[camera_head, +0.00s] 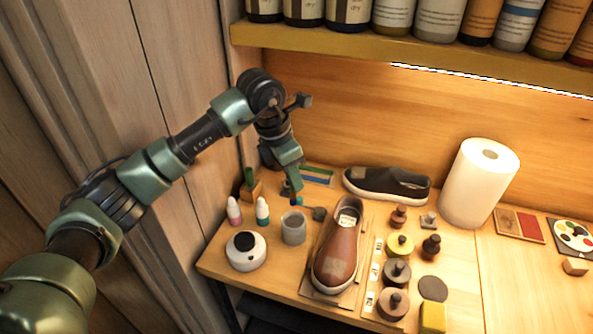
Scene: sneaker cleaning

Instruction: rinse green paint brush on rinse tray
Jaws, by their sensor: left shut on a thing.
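My left gripper (292,180) reaches down over the back left of the table. It is shut on a small, thin, brush-like thing (296,199) with a dark and blue lower end. The gripper hides most of it, so I cannot tell whether it is the green paint brush. The thing is just behind and above an open grey cup (293,228), seemingly apart from it. A low tray with blue and green strips (317,175) lies behind the gripper, partly hidden; I cannot tell whether it is the rinse tray. A green upright piece (249,177) stands in a wooden block. My right gripper is out of view.
A brown shoe (337,252) lies right of the cup, a dark shoe (387,184) behind it. Small bottles (234,212) and a white round device (246,251) stand left. Several round pads and knobbed tools (397,272) crowd the right. A bottle shelf (400,56) overhangs the back.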

